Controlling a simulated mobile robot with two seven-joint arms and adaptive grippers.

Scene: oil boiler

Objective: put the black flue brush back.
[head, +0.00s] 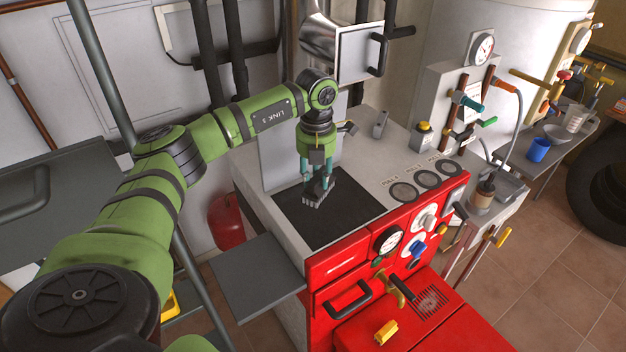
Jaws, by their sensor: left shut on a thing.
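My left gripper (318,179) points down over the top of the boiler. It is shut on the black flue brush (315,196), a small dark block with pale grey bristle tips along its lower edge. The gripper hides the upper part of the brush. The brush is over the dark square mat (330,222) on the boiler top, near its far side; I cannot tell whether it touches the mat. My right gripper is not in view.
Three round marked rings, one of them here (403,192), lie right of the mat. A yellow-topped box (424,132) and a small grey block (380,124) stand behind. The open metal flue door (358,52) is close beyond my wrist. A grey shelf (256,278) juts out at front left.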

